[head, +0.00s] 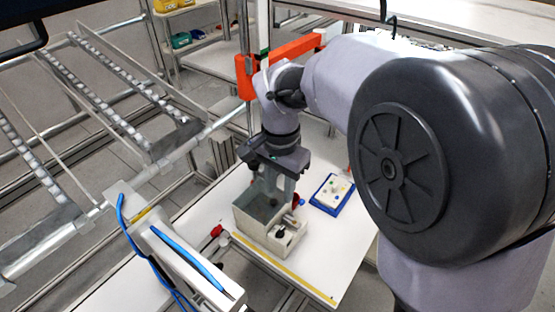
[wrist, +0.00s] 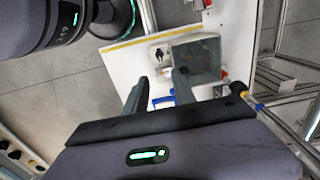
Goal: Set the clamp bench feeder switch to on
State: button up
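The clamp bench feeder (head: 243,222) is a beige box with an open grey bin, standing on the white table; the wrist view shows its bin (wrist: 205,62) too. On its low front part is a small dark switch (head: 280,232), which seems to be the black shape (wrist: 158,54) in the wrist view. I cannot tell which way it is set. My gripper (wrist: 159,82) points down above the feeder, its two fingers apart with nothing seen between them. In the head view the fingers partly cover the bin.
A blue tray (head: 321,206) with a white panel of small coloured parts lies right of the feeder. A red item (head: 217,231) lies to its left. A yellow strip (head: 285,270) runs along the table's front. Metal roller racks (head: 110,100) stand at the left.

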aim_at(280, 231)
notch_tip(280, 231, down, 17)
jog(key=b, duration=0.6)
jog(key=shift+s+d+r, duration=0.1)
jog(key=shift+r, duration=0.05)
grip_shut()
